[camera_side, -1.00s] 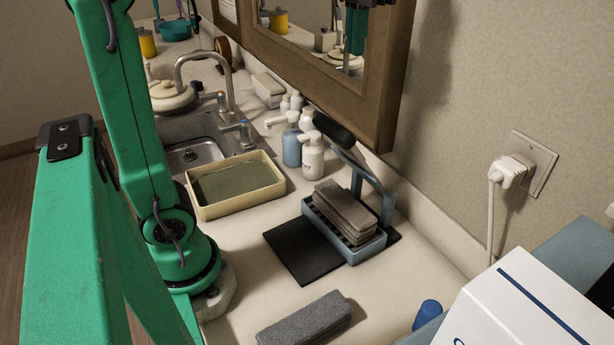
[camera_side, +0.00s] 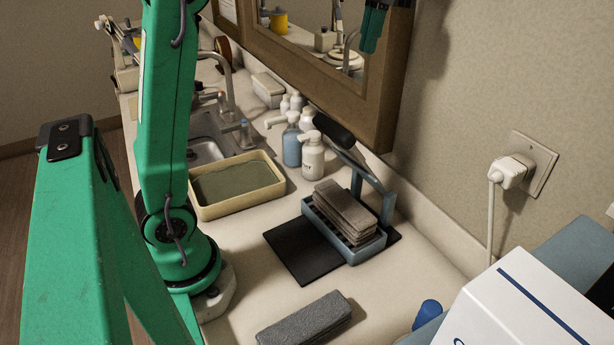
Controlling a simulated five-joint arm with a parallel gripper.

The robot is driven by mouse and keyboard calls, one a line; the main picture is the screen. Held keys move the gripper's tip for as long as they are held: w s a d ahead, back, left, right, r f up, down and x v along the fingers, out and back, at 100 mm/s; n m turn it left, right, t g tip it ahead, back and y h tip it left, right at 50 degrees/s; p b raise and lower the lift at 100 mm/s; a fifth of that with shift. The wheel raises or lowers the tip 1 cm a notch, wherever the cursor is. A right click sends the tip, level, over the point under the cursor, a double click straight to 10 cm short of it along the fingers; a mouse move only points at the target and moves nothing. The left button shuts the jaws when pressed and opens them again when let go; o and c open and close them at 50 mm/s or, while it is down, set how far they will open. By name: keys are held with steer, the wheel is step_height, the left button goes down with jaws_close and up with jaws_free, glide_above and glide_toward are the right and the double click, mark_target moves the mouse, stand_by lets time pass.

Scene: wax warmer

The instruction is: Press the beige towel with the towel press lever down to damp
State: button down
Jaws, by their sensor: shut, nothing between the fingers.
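The towel press (camera_side: 345,240) is a blue-grey slatted tray on the counter. Its lever (camera_side: 372,172) is raised and slopes up to the left, ending in a thick black grip (camera_side: 333,130). A folded beige-grey towel (camera_side: 345,208) lies in layers in the tray, with the lever's grip above and apart from it. Whether the towel is wet or dry I cannot tell. My green arm rises at the left and leaves the picture at the top.
A black mat (camera_side: 300,250) lies by the press. A grey folded cloth (camera_side: 305,320) lies in front. A cream tray (camera_side: 237,185), pump bottles (camera_side: 313,155) and the sink (camera_side: 205,150) are further back. A white box (camera_side: 540,310) stands at right; the mirror (camera_side: 385,100) hangs behind.

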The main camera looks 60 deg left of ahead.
glide_toward(333, 120)
step_height(333, 120, down, 5)
steer(key=w, duration=0.3)
steer(key=shift+s+f, duration=1.1)
steer(key=shift+s, duration=0.25)
steer(key=shift+s, duration=0.1)
steer(key=shift+s+f+t, duration=0.4)
steer(key=shift+s+t, duration=0.1)
steer(key=shift+s, duration=0.3)
steer(key=s+d+f+t, duration=0.1)
steer(key=s+f+t, duration=0.1)
steer(key=s+f, duration=0.9)
steer(key=shift+f, duration=0.95)
steer(key=shift+r, duration=0.1)
